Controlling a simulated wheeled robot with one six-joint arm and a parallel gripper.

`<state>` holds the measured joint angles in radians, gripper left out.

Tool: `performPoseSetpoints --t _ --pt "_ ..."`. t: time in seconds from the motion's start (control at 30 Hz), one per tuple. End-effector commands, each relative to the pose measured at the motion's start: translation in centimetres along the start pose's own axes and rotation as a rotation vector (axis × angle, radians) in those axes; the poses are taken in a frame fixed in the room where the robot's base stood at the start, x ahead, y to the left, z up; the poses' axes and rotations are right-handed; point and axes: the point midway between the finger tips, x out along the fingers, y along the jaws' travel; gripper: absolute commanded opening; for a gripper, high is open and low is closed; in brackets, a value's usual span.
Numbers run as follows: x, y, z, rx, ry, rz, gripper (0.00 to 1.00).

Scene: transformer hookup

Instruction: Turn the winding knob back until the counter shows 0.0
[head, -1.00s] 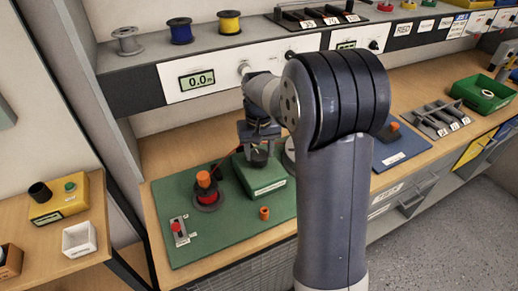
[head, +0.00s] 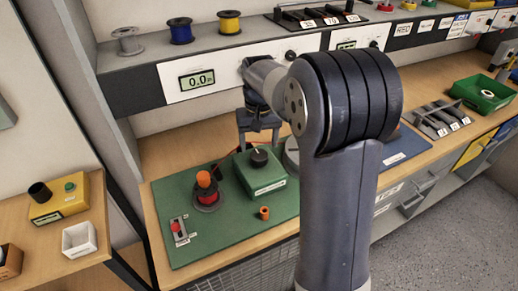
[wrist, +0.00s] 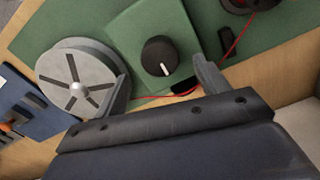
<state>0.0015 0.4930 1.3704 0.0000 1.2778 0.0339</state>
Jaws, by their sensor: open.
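The winding knob (head: 259,157) is a black round knob on top of a green box (head: 264,178) on the green mat. It also shows in the wrist view (wrist: 160,56), with a white pointer line on its top. The counter (head: 202,79) on the white panel reads 0.0. My gripper (head: 258,140) is above and behind the box, apart from the knob. In the wrist view my gripper's two fingers (wrist: 163,82) are spread wide with nothing between them, and the knob lies beyond their tips.
A grey spoked disc (wrist: 78,82) stands beside the green box. A red spool with an orange top (head: 205,190), a small orange cylinder (head: 264,213) and a red switch (head: 178,229) are on the mat (head: 225,235). A red wire runs by the box.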

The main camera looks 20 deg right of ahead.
Motion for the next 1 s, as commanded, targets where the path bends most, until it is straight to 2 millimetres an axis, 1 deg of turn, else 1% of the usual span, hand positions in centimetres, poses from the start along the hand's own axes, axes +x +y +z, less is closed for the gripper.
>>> performPoseSetpoints --t 0.03,0.2,0.3,0.4,0.53,0.8,0.9,1.0 --pt "-1.2 0.0 -0.1 0.0 0.006 0.0 0.7" --pt "-4.5 0.0 -0.1 0.0 0.004 0.0 0.7" --pt "-5.9 0.0 -0.1 0.0 0.003 0.0 0.7" --pt "-6.7 0.0 0.0 0.0 0.0 0.0 0.7" --pt "-7.1 0.0 0.0 0.0 0.0 0.0 0.7" --pt "-7.0 0.0 0.0 0.0 0.0 0.0 0.7" --pt "-6.6 0.0 0.0 0.0 -0.002 0.0 0.7" --pt "-5.5 0.0 0.0 0.0 -0.003 0.0 0.7"
